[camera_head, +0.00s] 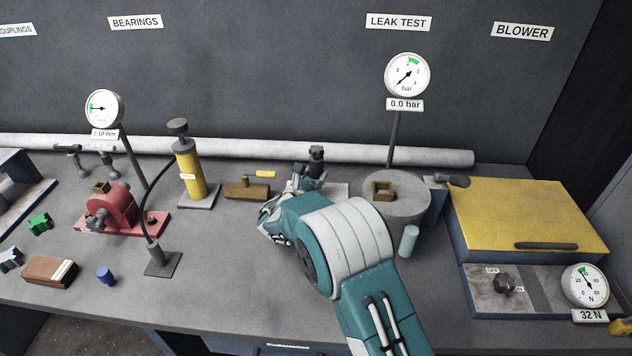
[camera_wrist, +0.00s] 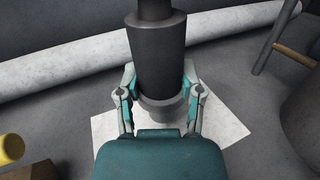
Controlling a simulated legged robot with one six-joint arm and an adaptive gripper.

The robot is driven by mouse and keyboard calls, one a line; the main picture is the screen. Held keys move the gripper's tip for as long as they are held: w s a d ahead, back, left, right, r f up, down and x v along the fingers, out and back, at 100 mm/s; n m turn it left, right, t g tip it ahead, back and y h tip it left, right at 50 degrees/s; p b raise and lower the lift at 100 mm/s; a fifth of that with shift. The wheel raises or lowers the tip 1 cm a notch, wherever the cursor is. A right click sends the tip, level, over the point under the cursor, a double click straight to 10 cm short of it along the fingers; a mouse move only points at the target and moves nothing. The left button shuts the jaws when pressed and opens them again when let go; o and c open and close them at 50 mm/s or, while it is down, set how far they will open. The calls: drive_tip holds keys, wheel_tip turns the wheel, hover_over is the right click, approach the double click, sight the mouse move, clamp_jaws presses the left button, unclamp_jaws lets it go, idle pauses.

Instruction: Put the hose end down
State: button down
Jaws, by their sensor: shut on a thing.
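My gripper (camera_head: 308,182) is shut on a dark stepped cylinder (camera_head: 316,156), near the middle of the bench. In the wrist view the fingers (camera_wrist: 162,88) flank the upright cylinder (camera_wrist: 157,50). A pale plate (camera_wrist: 106,130) lies beneath it; I cannot tell whether the cylinder's base touches the plate. A black hose (camera_head: 143,205) curves from beside the yellow pump (camera_head: 187,168) down to a small black stand (camera_head: 162,262), left of my gripper. The hose's lower end appears to sit in that stand. I cannot tell whether the held cylinder is a hose end.
A wooden block (camera_head: 246,191) lies left of my gripper. A round grey pedestal (camera_head: 405,205) with a gauge (camera_head: 407,74) and a pale cylinder (camera_head: 409,241) stand to its right. A grey pipe (camera_head: 260,149) runs behind.

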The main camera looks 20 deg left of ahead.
drive_tip(key=f, duration=0.2)
drive_tip(key=shift+a+f, duration=0.2)
drive_tip(key=shift+f, duration=0.2)
drive_tip(key=shift+d, duration=0.1)
drive_tip(key=shift+d, duration=0.1)
drive_tip(key=c, duration=0.6)
unclamp_jaws()
drive_tip(key=shift+d, duration=0.1)
drive_tip(key=o, duration=0.4)
drive_tip(key=shift+c, duration=0.2)
drive_tip(key=shift+a, duration=0.2)
drive_tip(key=s, duration=0.4)
drive_tip(key=s+a, duration=0.1)
drive_tip(key=s, duration=0.7)
drive_tip(key=shift+a+f, duration=0.15)
drive_tip(key=shift+a, duration=0.25)
